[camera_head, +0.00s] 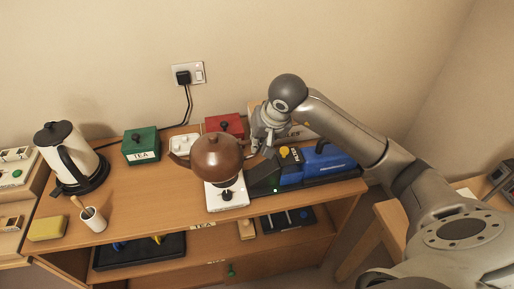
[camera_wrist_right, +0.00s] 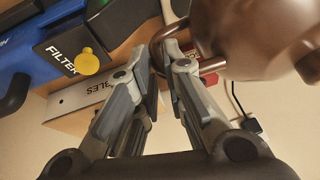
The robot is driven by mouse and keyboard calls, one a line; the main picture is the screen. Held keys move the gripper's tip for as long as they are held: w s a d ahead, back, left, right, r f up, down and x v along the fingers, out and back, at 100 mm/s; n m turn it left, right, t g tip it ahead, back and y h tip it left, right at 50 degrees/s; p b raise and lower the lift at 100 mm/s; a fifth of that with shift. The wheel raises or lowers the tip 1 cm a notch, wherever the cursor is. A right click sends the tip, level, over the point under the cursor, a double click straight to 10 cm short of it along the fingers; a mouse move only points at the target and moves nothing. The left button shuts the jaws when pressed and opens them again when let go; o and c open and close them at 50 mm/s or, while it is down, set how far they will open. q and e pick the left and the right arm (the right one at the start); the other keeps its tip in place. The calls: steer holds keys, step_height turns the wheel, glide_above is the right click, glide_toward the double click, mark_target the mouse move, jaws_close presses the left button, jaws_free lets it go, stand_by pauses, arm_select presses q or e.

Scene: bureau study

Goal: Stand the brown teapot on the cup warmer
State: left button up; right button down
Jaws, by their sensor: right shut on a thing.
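The brown teapot (camera_head: 217,158) is upright at the middle of the desk top, its spout to the left and its handle to the right. The white cup warmer (camera_head: 214,199) with a black knob shows below and in front of it. The teapot hides the warmer's back part, and I cannot tell whether its base touches the warmer. My right gripper (camera_head: 257,146) is shut on the teapot's handle. In the right wrist view, the fingers (camera_wrist_right: 160,57) close around the handle beside the teapot body (camera_wrist_right: 262,38). My left gripper is not in view.
A green TEA box (camera_head: 141,147), a red box (camera_head: 225,125) and a white block (camera_head: 184,145) stand behind. A blue machine (camera_head: 325,160) is close on the right. A kettle (camera_head: 70,155), white cup (camera_head: 94,219) and yellow sponge (camera_head: 47,228) are left.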

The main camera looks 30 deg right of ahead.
steer(key=w+d+f+p, duration=0.2)
steer(key=w+f+p, duration=0.1)
steer(key=f, duration=0.5)
steer(key=shift+w+d+f, duration=0.2)
steer(key=shift+w+f, duration=0.15)
steer(key=shift+w, duration=0.35)
steer(key=c, duration=2)
jaws_free()
steer(key=shift+f, duration=0.25)
steer(key=shift+o, duration=1)
steer(key=shift+s+r, duration=0.1)
